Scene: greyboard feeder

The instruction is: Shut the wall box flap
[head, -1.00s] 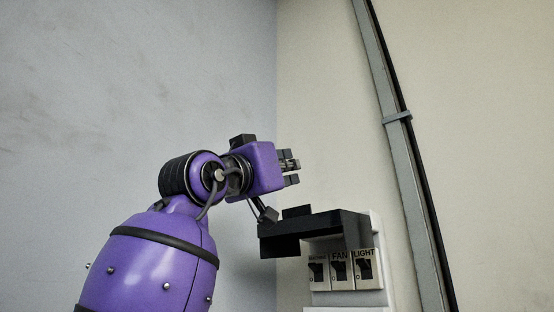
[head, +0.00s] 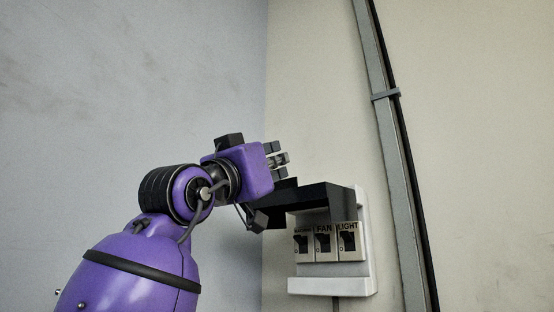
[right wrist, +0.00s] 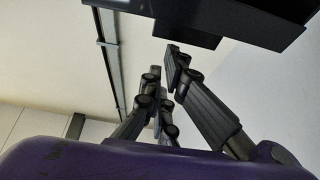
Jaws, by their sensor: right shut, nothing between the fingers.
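The white wall box (head: 364,250) is fixed to the wall right of the room corner. Its black flap (head: 325,195) is raised and juts out from the top of the box, leaving the switch front uncovered. My right gripper (head: 278,160), on the purple arm, is shut and empty just above the left, outer part of the flap. It hides part of the flap; contact cannot be told. In the right wrist view the dark flap (right wrist: 215,15) fills the top, beyond the shut fingers (right wrist: 165,78). My left gripper is not in view.
Three switches sit in the box, with labels including FAN (head: 324,243) and LIGHT (head: 348,241). A grey conduit (head: 388,150) with a clamp runs down the wall right of the box. The wall above the box is clear.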

